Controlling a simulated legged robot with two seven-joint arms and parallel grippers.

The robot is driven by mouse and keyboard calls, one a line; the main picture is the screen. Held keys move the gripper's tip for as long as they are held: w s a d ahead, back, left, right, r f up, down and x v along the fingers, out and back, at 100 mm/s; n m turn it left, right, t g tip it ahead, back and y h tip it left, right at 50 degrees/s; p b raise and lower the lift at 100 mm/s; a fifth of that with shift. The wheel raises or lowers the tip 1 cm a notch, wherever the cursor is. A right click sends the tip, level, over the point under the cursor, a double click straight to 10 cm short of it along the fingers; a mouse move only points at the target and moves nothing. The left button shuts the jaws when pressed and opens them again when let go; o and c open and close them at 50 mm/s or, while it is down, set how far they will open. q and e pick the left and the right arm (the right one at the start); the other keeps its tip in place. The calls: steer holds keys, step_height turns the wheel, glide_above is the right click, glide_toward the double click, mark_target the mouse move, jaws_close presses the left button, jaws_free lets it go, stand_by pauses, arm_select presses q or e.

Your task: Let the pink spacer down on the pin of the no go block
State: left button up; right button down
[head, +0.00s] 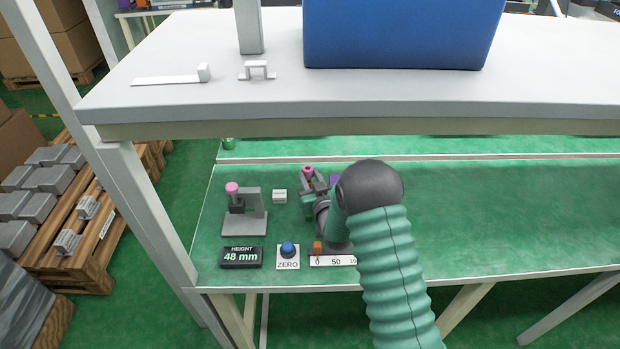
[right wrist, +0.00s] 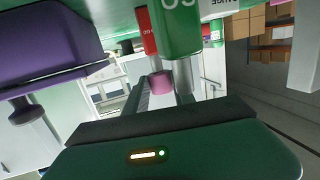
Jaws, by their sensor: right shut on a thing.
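My right gripper (head: 309,180) is shut on the pink spacer (head: 308,169), which also shows between the fingers in the right wrist view (right wrist: 161,83). That view is upside down. The red no go block (right wrist: 146,30) stands in line with the spacer, with its pin (right wrist: 155,62) pointing at it. I cannot tell whether the spacer touches or surrounds the pin tip. The green block (right wrist: 178,28) with its own pin stands beside the red one. My left gripper is not in view.
A height gauge (head: 252,212) with a pink top stands to the left; its display (head: 241,257) reads 48 mm. A blue button (head: 288,249), a scale (head: 332,261) and a purple object (right wrist: 50,45) are close by. A shelf (head: 350,110) overhangs the back. The right of the bench is clear.

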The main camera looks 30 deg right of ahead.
steer(key=shift+f, duration=0.1)
stand_by(0.3)
steer(key=c, duration=1)
jaws_free()
steer(key=shift+o, duration=0.2)
